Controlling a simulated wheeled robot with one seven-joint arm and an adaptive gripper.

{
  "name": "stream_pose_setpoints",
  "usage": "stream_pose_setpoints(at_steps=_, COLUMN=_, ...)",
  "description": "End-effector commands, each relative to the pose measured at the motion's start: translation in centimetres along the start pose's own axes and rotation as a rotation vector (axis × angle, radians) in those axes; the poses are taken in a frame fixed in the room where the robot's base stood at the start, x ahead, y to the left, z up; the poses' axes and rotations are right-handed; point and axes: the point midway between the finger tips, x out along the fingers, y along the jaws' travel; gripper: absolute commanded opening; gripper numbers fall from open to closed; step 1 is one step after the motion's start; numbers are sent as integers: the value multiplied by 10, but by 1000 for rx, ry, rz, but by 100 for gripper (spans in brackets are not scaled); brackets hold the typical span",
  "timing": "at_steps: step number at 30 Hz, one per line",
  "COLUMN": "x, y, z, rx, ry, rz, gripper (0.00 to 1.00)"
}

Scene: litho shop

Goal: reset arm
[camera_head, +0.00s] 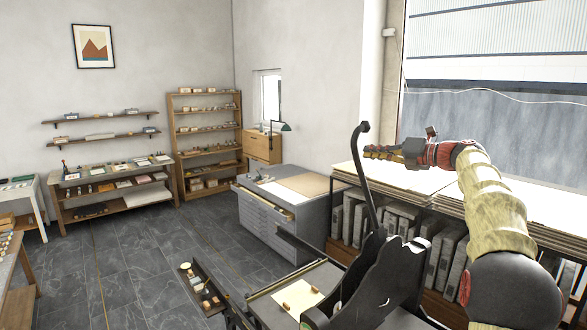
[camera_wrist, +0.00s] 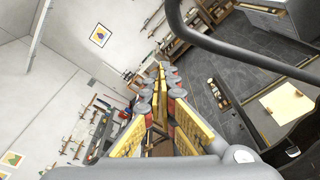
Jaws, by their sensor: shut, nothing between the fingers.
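My gripper (camera_head: 382,153) is raised at the end of my arm, in the right half of the head view. It points left, over the low shelf unit by the window. In the wrist view my gripper (camera_wrist: 160,72) shows its yellow and red fingers closed together, tips touching, with nothing between them. It is in free air and touches nothing that I can see.
A grey flat-file cabinet (camera_head: 262,222) stands mid-room, with a tall wooden shelf (camera_head: 174,135) behind. A workbench (camera_head: 62,202) stands at the left wall. Shelves with grey binders (camera_head: 397,222) run under the window. The dark tiled floor (camera_head: 140,262) is open at left centre.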

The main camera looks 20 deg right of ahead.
Motion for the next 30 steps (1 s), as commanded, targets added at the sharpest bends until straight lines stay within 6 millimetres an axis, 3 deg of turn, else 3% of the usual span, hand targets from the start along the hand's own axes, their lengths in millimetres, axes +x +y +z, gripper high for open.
stream_pose_setpoints(at_steps=5, x=0, y=1, z=0, rx=-69, ry=0, rz=0, gripper=0)
stream_pose_setpoints(at_steps=9, x=0, y=-8, z=0, rx=-309, ry=4, rz=-31, gripper=0)
stream_pose_setpoints(at_steps=11, x=2, y=-27, z=-10, rx=-442, ry=36, rz=-68, gripper=0)
stream_pose_setpoints(at_steps=14, x=2, y=-75, z=-45, rx=-655, ry=134, rz=-135, gripper=0)
stream_pose_setpoints(at_steps=17, x=-6, y=-111, z=-84, rx=-876, ry=265, rz=-181, gripper=0)
stream_pose_setpoints(at_steps=21, x=-20, y=-139, z=-161, rx=-1208, ry=493, rz=-169, gripper=0)
stream_pose_setpoints(at_steps=24, x=-32, y=-147, z=-228, rx=-1460, ry=676, rz=-95, gripper=0)
stream_pose_setpoints(at_steps=30, x=-65, y=-142, z=-366, rx=-1924, ry=1001, rz=184, gripper=0)
